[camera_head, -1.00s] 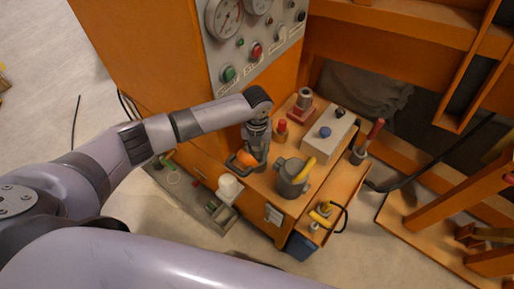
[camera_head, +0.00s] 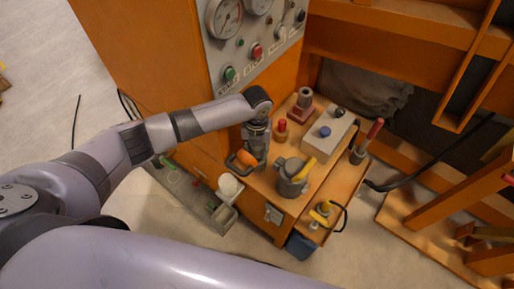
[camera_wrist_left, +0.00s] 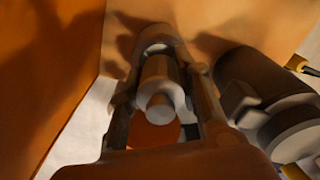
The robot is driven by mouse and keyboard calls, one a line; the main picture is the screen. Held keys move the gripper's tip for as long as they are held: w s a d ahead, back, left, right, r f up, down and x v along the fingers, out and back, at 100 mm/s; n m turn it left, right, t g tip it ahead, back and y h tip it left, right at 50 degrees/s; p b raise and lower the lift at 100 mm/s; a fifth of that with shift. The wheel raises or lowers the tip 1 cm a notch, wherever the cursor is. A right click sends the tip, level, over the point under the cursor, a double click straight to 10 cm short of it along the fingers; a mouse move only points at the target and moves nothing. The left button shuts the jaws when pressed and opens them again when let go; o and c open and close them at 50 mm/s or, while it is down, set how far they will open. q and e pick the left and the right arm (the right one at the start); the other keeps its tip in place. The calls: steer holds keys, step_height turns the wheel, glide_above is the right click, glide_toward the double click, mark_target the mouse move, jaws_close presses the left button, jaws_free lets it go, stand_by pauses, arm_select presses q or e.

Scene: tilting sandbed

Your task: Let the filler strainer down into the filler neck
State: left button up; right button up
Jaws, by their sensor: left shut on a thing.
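My left gripper (camera_head: 246,160) points down over the left part of the orange bench top, near the orange cabinet. It is shut on a grey cylindrical piece (camera_wrist_left: 160,85), which looks like the filler strainer, seen between the two fingers in the left wrist view. An orange rounded part (camera_head: 246,157) shows at the fingers in the head view; I cannot tell what it belongs to. I cannot clearly pick out the filler neck; the gripper and held piece may hide it. My right gripper is not in view.
A grey can with a yellow handle (camera_head: 293,176) stands close right of the gripper. A white round-topped container (camera_head: 230,187) is at the bench's left edge. A red-based post (camera_head: 301,104), a grey box (camera_head: 325,135) and a red-handled tool (camera_head: 367,140) stand behind and right.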

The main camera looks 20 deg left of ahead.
arm_select(q)
steer(key=shift+f+b, duration=0.45)
steer(key=shift+f, duration=0.35)
stand_by(0.4)
steer(key=shift+r, duration=0.1)
steer(key=shift+r+p, duration=0.45)
steer(key=shift+p, duration=0.2)
steer(key=shift+p, duration=0.4)
stand_by(1.3)
steer(key=shift+f+b, duration=0.45)
steer(key=shift+f, duration=0.15)
steer(key=o, duration=1.2)
